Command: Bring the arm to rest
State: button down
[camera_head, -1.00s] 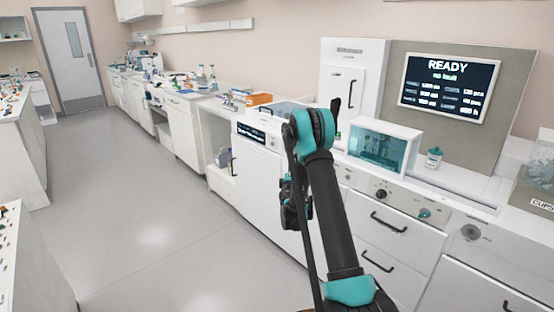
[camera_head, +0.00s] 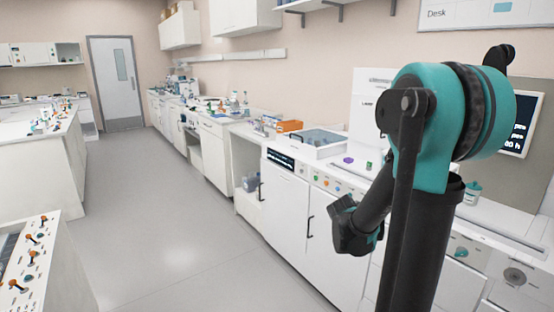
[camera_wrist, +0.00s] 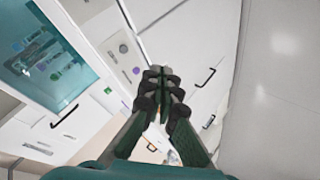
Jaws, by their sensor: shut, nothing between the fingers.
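My gripper shows in the wrist view (camera_wrist: 160,78) with its two dark fingers brought together at the tips and nothing between them. It hangs in free air in front of the white cabinet fronts. In the head view my arm (camera_head: 425,215) is folded, with its teal and black elbow high at the right. The wrist end points down at the middle right, and the fingertips there cannot be made out.
White cabinets (camera_head: 284,205) with dark handles stand close behind my wrist. A teal-windowed box (camera_wrist: 50,45) shows in the wrist view. The arm hides part of the display screen (camera_head: 522,125). An island bench (camera_head: 40,170) stands at the left, and the grey floor (camera_head: 170,240) between is clear.

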jog(key=s+a+f+m+g+y, duration=0.1)
jog(key=s+a+f+y, duration=0.1)
jog(key=s, duration=0.6)
jog(key=s+a+f+g+y, duration=0.1)
jog(key=s+a+f+g, duration=0.1)
jog(key=s, duration=0.6)
jog(key=s+a+f+m+g+y, duration=0.1)
jog(key=s+a+f+y, duration=0.1)
jog(key=s+a, duration=0.4)
jog(key=shift+s+f+m+g+y, duration=0.3)
jog(key=shift+s+f, duration=0.45)
jog(key=shift+s, duration=0.35)
jog(key=shift+d, duration=0.1)
dwell(1.1)
